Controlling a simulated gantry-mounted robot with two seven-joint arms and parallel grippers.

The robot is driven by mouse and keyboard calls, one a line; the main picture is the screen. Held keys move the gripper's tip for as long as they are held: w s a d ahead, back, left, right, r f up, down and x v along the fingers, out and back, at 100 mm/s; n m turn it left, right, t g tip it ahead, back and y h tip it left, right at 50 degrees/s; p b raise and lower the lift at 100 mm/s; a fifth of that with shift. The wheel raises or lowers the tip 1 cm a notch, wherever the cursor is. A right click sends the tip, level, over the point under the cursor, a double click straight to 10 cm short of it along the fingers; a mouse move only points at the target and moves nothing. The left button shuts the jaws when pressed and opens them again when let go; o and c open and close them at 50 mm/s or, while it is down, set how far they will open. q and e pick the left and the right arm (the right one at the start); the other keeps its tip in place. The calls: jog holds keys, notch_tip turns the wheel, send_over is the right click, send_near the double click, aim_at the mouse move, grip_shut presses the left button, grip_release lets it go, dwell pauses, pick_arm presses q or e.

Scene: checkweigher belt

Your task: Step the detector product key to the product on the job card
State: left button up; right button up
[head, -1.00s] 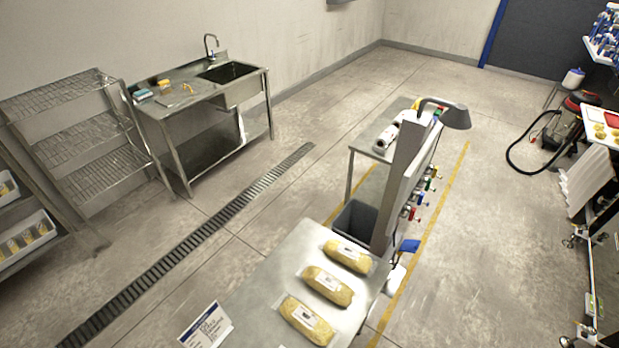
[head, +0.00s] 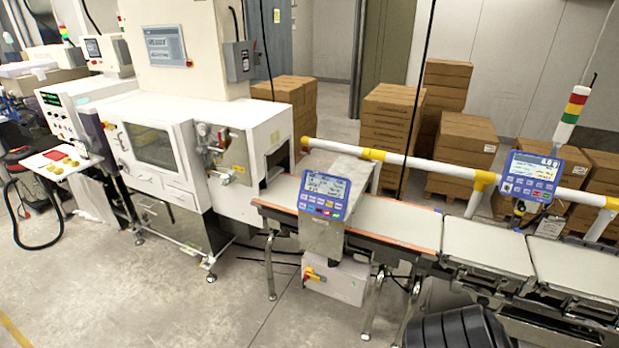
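A detector head with a blue control panel (head: 324,194) stands over the belt in the middle of the head view. The panel has a lit screen above rows of small keys, some of them coloured. The screen text and key labels are too small to read. A second blue panel (head: 531,176) with a lit display stands on the right, above the checkweigher belt (head: 574,269). I cannot make out a job card in this view. Neither of my grippers shows.
The belt (head: 405,226) runs right from a white machine (head: 165,150) with a window. A white rail with yellow joints (head: 372,154) runs behind it. Stacked cartons (head: 393,120) stand at the back. Dark bins (head: 455,330) sit below the belt. The floor (head: 130,300) at front left is clear.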

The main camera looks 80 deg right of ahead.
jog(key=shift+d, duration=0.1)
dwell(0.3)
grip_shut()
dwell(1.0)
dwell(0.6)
